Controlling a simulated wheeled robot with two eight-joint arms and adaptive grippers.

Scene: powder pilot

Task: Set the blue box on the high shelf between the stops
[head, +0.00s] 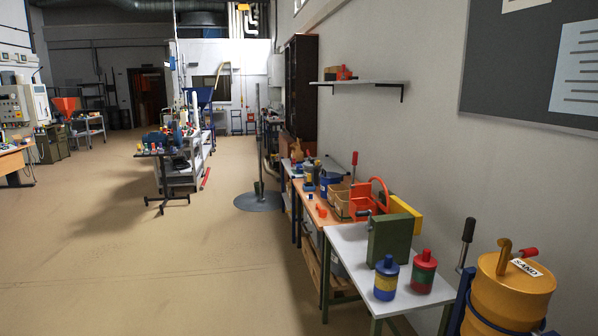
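A narrow pale shelf (375,82) on dark brackets is fixed high on the right wall. A small dark greenish block (330,73) and a red item (345,73) stand near its far left end; the right part looks bare. I cannot make out which parts are the stops. A small blue box-like thing (329,182) sits among other items on the workbench below; it is partly hidden, and I cannot tell for sure that it is the blue box. Neither of my grippers is in view.
The workbench (350,240) along the right wall holds a green block (388,238), an orange-red frame (368,200), a blue canister (386,278) and a red canister (423,271). A yellow sand drum (508,295) stands at the front right. The floor (150,260) at left is open.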

